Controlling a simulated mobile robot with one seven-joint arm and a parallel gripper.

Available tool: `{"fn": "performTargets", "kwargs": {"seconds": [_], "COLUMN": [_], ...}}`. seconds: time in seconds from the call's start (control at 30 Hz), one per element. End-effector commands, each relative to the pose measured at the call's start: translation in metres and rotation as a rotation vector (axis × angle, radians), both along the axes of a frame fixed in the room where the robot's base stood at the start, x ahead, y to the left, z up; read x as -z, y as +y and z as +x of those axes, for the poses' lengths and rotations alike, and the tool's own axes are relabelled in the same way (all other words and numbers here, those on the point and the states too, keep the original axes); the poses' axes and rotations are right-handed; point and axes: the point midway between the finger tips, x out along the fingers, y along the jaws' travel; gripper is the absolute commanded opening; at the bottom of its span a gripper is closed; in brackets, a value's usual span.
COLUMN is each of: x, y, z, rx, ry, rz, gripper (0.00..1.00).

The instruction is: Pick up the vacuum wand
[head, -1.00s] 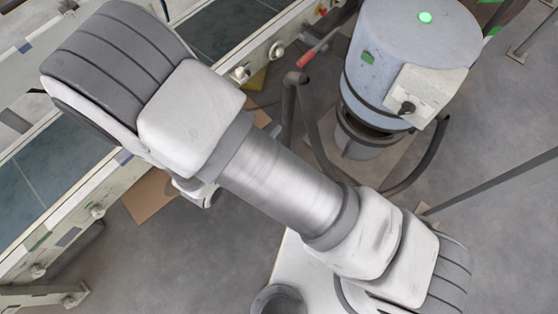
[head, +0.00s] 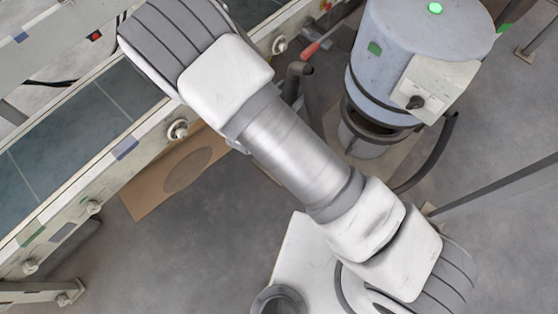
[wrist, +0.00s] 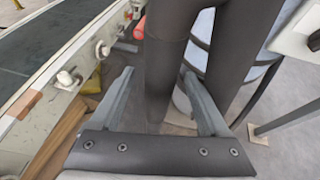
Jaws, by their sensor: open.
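The vacuum wand, a dark grey tube, stands beside the pale blue vacuum drum; its bent top (head: 299,70) shows in the head view, and my arm hides much of the rest. In the wrist view the wand (wrist: 168,65) runs down between the two fingers of my gripper (wrist: 158,74). The fingers are open, one on each side of the tube, with gaps visible. I cannot tell how deep the tube sits between them. My gripper is hidden behind my arm in the head view.
The vacuum drum (head: 395,65) with a green light and control box (head: 435,88) stands right of the wand. A conveyor frame (head: 120,155) runs along the left, with a red-handled thing (head: 312,48) near it. A cardboard sheet (head: 160,190) lies below. A dark hose (head: 435,155) curves by the drum.

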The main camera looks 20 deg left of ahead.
Motion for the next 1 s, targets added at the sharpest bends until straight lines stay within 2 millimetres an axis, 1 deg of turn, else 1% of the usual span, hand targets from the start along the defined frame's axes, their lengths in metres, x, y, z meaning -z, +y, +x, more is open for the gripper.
{"fn": "performTargets", "kwargs": {"seconds": [0.03,0.1,0.27,0.3,0.47,0.5,0.67,0.7,0.73,1.0], "x": [0.0043,0.0048,0.0038,0.0038,0.0037,0.0037,0.0037,0.0037,0.0037,0.0023], "y": [-0.0018,-0.0019,-0.0017,-0.0017,-0.0018,-0.0018,-0.0017,-0.0017,-0.0017,-0.0016], "z": [0.0061,0.0095,0.0095,0.0095,0.0093,0.0093,0.0092,0.0092,0.0092,0.0100], "rx": [0.002,0.000,0.000,0.000,0.000,0.000,0.000,0.000,0.000,0.001], "ry": [0.000,0.000,0.000,0.000,0.000,0.000,0.000,0.000,0.000,-0.003], "rz": [0.000,0.001,0.000,0.000,0.000,0.000,0.000,0.000,0.000,0.002], "gripper": [0.79,0.79,0.79,0.76,0.47,0.40,0.11,0.04,0.00,0.00]}}
